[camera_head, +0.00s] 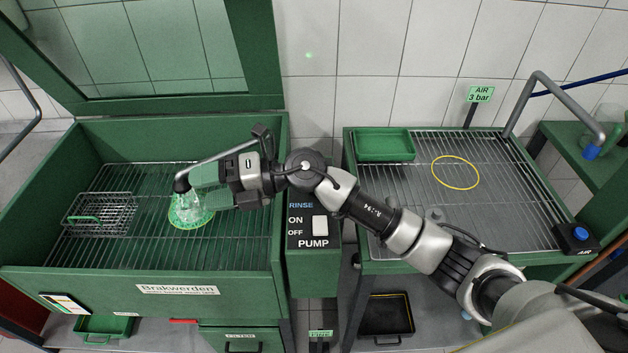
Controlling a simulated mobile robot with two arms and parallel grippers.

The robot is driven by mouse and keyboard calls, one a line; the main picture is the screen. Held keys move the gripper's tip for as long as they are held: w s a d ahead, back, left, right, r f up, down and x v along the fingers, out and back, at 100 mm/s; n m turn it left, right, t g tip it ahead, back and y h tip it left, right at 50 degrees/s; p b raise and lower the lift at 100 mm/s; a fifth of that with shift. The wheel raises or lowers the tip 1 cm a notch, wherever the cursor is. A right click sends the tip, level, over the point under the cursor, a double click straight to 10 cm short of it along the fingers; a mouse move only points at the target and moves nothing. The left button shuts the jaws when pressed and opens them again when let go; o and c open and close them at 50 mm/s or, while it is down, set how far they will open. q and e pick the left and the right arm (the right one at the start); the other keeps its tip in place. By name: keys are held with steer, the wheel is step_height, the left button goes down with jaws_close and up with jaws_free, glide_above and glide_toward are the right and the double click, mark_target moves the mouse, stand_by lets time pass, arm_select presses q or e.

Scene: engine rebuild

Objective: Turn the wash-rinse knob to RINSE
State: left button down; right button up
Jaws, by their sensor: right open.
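The control panel (313,222) stands between the wash tank and the air rack. Its RINSE label (301,205) shows, but my right wrist covers the area above it, and I cannot see the wash-rinse knob or its setting. My right arm reaches in from the lower right, across the panel. My right gripper (200,186) is open and empty over the wash tank (160,278), pointing left, close to the spout (182,182). Liquid (191,208) sprays from the spout onto the grate. My left gripper is out of view.
A wire basket (100,214) sits on the tank's grate at left. The open lid (160,104) stands behind the tank. An ON/OFF pump switch (320,226) is on the panel. The air rack (480,215) at right holds a green tray (385,145) and a yellow ring (455,172).

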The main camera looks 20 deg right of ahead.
steer(key=w+d+f+n+g+h, duration=0.2)
steer(key=w+d+f+n+h, duration=0.15)
steer(key=d+f+h, duration=0.35)
steer(key=w+d+r+m+h, duration=0.1)
steer(key=w+d+r+h, duration=0.15)
steer(key=d+h, duration=0.35)
steer(key=w+d+r+m+h, duration=0.2)
steer(key=w+d+h, duration=0.15)
steer(key=d, duration=0.45)
steer(key=f+p, duration=0.1)
steer(key=f, duration=0.5)
steer(key=f+p, duration=0.1)
steer(key=f, duration=0.2)
steer(key=shift+s+f+p, duration=0.35)
steer(key=shift+s, duration=0.05)
steer(key=shift+f, duration=0.7)
steer(key=c, duration=0.9)
